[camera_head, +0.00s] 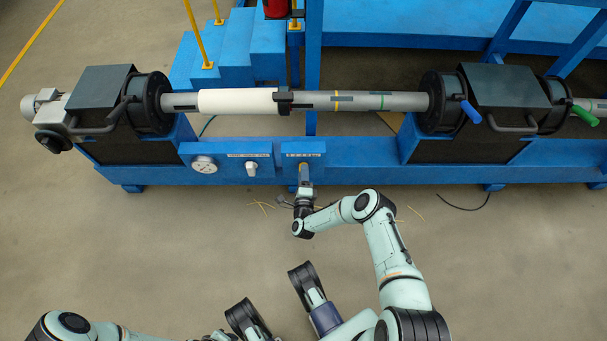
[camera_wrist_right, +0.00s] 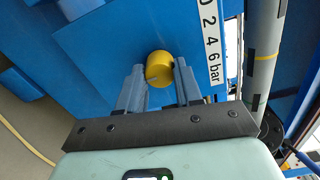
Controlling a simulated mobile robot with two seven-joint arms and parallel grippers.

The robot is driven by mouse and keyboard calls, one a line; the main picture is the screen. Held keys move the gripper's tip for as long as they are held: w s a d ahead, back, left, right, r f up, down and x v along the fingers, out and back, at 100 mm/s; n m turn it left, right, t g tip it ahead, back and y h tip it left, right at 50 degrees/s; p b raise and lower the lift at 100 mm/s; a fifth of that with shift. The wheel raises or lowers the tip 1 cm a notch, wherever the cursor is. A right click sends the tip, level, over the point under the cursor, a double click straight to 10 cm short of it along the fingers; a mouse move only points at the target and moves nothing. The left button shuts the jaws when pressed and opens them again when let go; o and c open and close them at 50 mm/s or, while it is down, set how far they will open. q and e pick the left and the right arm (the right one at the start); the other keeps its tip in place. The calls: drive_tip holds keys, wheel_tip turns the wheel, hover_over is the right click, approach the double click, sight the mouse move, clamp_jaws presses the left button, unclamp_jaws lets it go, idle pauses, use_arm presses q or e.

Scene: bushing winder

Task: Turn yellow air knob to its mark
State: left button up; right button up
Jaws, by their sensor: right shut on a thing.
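The yellow air knob (camera_wrist_right: 159,68) sits on a blue panel in the right wrist view, between the two grey fingers of my right gripper (camera_wrist_right: 160,85). The fingers are shut on it. A white scale label (camera_wrist_right: 213,50) reading 0 2 4 6 bar stands beside the knob. I cannot make out which number the knob points to.
A round gauge (camera_head: 204,165) and a white switch (camera_head: 251,168) are on the panel to the left. Above runs a grey shaft with a white sleeve (camera_head: 238,101). A blue-handled lever (camera_head: 470,111) is at right. Thin cables (camera_head: 467,206) lie on the open floor.

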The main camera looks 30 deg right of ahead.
idle(0.3)
drive_tip(key=o, duration=1)
drive_tip(key=shift+o, duration=0.2)
